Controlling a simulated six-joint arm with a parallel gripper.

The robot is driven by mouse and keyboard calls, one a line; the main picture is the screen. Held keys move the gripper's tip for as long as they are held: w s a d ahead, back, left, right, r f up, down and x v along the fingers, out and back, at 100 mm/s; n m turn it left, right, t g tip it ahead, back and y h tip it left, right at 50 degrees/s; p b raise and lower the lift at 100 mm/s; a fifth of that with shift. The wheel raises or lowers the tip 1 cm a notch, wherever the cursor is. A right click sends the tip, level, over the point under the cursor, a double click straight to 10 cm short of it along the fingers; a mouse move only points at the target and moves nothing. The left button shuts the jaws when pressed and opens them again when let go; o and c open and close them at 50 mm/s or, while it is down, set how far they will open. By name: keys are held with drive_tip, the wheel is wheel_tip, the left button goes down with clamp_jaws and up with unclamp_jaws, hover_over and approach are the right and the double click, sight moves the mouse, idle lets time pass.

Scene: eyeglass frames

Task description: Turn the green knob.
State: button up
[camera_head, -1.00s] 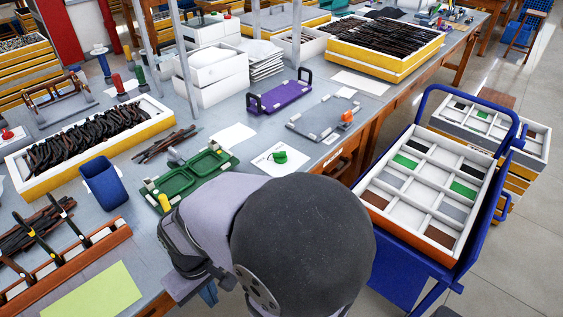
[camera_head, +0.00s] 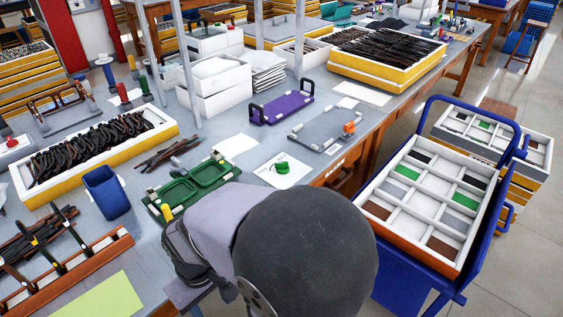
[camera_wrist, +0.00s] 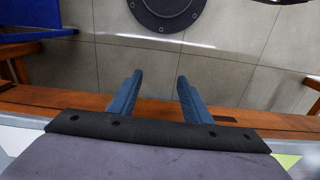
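The green knob (camera_head: 281,168) sits on a white square sheet or plate (camera_head: 295,180) near the front edge of the bench, right of the green tray. It is uncovered in the head view and out of sight in the wrist view. My gripper (camera_wrist: 160,88) shows in the wrist view with two blue fingers apart and nothing between them. It points at the floor and the bench's wooden edge, away from the knob. In the head view my dark arm link hides most of the gripper, left of and nearer than the knob.
A green tray (camera_head: 151,206) with two recesses lies just left of the knob. A grey board with an orange part (camera_head: 349,128) and a purple tray (camera_head: 281,117) lie behind. A blue bin (camera_head: 107,195) stands left. A blue cart (camera_head: 398,285) holding a compartmented box stands right.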

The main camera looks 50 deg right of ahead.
drive_tip(key=s+d+r+m+p, duration=0.1)
drive_tip(key=d+r+p, duration=0.1)
drive_tip(key=p, duration=0.1)
drive_tip(key=s+d+r+m+g+p, duration=0.1)
drive_tip(key=d+r+m+p, duration=0.1)
drive_tip(key=d+p, duration=0.1)
drive_tip(key=s+d+r+m+g+p, duration=0.1)
drive_tip(key=d+r+p, duration=0.1)
drive_tip(key=p, duration=0.2)
drive_tip(key=shift+s+d+r+m+y, duration=0.2)
drive_tip(key=shift+s+d+m+y, duration=0.1)
drive_tip(key=shift+s+y, duration=0.1)
drive_tip(key=m+t+h+p, duration=0.4)
drive_tip(key=t+p, duration=0.1)
drive_tip(key=p, duration=0.3)
approach(281, 163)
drive_tip(key=shift+w+d+f, duration=0.1)
drive_tip(key=shift+d+f, duration=0.15)
drive_tip(key=shift+f, duration=0.1)
drive_tip(key=shift+f, duration=0.1)
drive_tip(key=shift+p+x, duration=0.9)
drive_tip(key=shift+x, duration=2.6)
